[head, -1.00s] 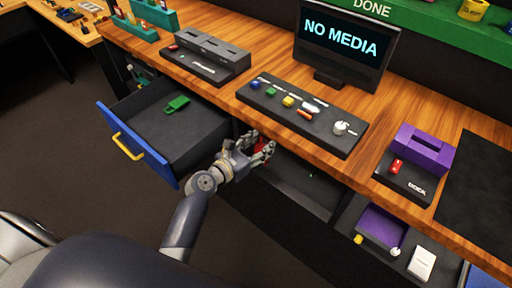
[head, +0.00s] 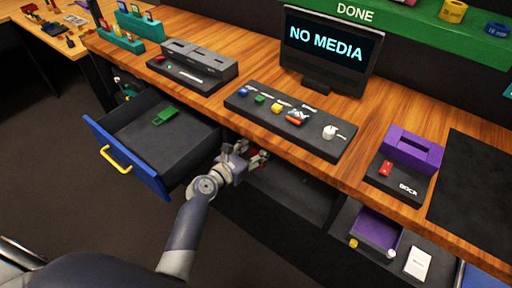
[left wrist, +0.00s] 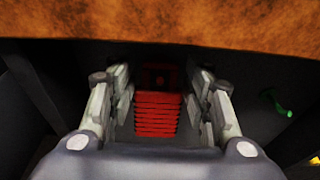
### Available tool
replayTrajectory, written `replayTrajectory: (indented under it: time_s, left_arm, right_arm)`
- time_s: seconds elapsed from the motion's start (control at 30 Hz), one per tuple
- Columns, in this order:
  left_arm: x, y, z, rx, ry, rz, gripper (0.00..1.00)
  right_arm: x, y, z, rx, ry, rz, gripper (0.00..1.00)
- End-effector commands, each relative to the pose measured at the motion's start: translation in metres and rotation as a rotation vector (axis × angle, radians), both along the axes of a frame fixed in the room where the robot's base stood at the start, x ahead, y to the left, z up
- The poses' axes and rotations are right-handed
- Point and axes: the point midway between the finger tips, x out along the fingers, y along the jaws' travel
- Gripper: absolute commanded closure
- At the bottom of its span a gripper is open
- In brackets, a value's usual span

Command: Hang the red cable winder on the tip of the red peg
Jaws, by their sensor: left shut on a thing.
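My left gripper (head: 256,158) reaches under the front edge of the worktop, beside the open drawer. In the left wrist view the red cable winder (left wrist: 157,112), a ribbed red block with a darker upper part, sits between the two fingers (left wrist: 160,100). The gripper is shut on it. I cannot make out a red peg in either view. My right gripper is not in view.
The worktop edge (left wrist: 160,35) lies just above the gripper. A blue-fronted drawer (head: 125,158) stands open at left, with a green piece (head: 172,110) inside. A small green object (left wrist: 276,103) shows at right in the wrist view. A dark panel with knobs (head: 290,130) and a monitor (head: 326,48) stand on top.

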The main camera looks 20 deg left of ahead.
Motion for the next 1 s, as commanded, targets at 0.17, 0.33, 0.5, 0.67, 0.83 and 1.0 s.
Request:
replayTrajectory:
  time_s: [0.17, 0.33, 0.5, 0.67, 0.83, 1.0]
  left_arm:
    - [0.000, 0.000, 0.000, 0.000, 0.000, 0.000, 0.78]
    - [0.000, 0.000, 0.000, 0.000, 0.000, 0.000, 0.50]
    - [0.000, 0.000, 0.000, 0.000, 0.000, 0.000, 0.31]
    - [0.000, 0.000, 0.000, 0.000, 0.000, 0.000, 0.31]
    - [-0.003, 0.001, 0.000, 0.000, 0.001, 0.000, 0.31]
    - [-0.025, 0.009, 0.004, 0.001, 0.003, 0.001, 0.31]
  right_arm:
    - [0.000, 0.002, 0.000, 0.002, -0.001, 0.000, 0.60]
    - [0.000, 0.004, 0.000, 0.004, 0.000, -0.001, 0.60]
    - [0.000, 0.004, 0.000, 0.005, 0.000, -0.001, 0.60]
    - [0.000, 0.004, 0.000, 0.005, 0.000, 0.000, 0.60]
    - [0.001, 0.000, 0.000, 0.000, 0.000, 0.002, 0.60]
    - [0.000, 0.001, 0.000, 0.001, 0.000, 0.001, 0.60]
